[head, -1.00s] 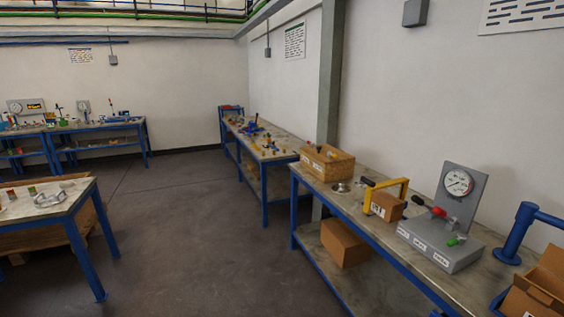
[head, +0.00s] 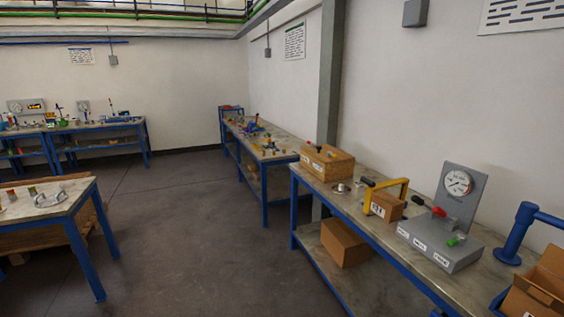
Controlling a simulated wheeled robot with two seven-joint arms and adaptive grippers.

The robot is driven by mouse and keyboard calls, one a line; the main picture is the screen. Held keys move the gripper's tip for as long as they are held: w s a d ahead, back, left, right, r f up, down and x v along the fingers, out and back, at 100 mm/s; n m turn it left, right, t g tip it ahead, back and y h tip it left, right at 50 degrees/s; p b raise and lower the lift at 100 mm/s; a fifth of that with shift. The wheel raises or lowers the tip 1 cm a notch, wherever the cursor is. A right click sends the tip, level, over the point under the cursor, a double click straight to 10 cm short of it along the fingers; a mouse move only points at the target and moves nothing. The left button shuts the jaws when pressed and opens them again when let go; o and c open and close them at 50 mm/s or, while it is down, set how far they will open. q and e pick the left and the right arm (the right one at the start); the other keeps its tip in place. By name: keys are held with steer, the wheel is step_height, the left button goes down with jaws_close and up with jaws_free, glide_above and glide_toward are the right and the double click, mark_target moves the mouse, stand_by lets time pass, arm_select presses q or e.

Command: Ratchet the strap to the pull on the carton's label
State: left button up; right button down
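A small brown carton (head: 388,206) with a white label bearing dark marks stands on the right-hand workbench. A yellow frame (head: 391,186) rises around or beside it, and a dark-handled part sticks out near the frame's top left. The label is too small to read. I cannot make out a separate strap. Neither of my grippers is in view.
The workbench (head: 345,203) also holds a wooden box (head: 327,162), a round metal part (head: 341,188) and a blue post (head: 516,236). An open carton (head: 535,290) is at bottom right. Another carton (head: 345,242) sits on the lower shelf. The floor (head: 190,230) between tables is clear.

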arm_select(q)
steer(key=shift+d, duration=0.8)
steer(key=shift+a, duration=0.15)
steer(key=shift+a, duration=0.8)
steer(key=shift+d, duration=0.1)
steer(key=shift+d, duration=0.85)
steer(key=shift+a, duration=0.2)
